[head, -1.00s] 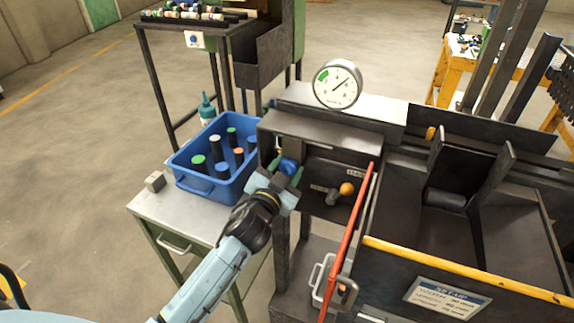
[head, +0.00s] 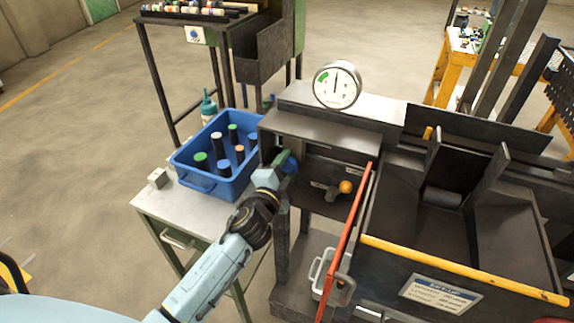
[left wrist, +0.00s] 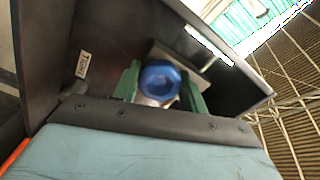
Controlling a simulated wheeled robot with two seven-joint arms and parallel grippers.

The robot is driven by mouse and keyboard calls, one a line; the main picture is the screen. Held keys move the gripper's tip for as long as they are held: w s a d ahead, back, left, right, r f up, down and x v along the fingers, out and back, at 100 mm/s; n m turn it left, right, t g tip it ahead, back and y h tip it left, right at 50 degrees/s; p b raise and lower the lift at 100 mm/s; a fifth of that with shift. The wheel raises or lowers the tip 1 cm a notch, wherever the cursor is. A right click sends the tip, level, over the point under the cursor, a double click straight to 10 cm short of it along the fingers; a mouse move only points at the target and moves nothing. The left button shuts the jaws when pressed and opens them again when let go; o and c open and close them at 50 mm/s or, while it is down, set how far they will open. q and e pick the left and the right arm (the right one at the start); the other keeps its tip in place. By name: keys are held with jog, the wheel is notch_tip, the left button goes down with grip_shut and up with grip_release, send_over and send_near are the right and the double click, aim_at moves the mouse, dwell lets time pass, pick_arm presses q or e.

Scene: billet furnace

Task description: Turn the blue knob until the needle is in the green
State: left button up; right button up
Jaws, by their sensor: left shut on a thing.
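The blue knob (head: 290,166) is on the dark machine's front, left of the lever with the orange ball. My left gripper (head: 285,163) is shut on it and partly hides it in the head view. In the left wrist view the knob (left wrist: 160,81) sits between the two green fingers (left wrist: 160,88). The round white gauge (head: 337,85) stands on top of the machine. Its needle points nearly straight up, to the right of the green band (head: 322,76) at the dial's upper left. My right gripper is out of view.
A blue bin (head: 213,180) with several capped cylinders stands on the cart left of the gripper. A lever with an orange ball (head: 346,187) and a red bar (head: 345,242) lie to the right. A yellow rail (head: 465,269) edges the machine's front.

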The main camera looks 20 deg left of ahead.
pick_arm(q)
jog(key=shift+m, duration=0.4)
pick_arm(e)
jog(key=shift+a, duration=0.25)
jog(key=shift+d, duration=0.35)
pick_arm(q)
jog(key=o, duration=1)
jog(key=shift+c, duration=0.2)
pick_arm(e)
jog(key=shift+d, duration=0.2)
pick_arm(q)
jog(key=s, duration=1.3)
jog(key=shift+s+d, duration=0.15)
jog(key=shift+d, duration=0.1)
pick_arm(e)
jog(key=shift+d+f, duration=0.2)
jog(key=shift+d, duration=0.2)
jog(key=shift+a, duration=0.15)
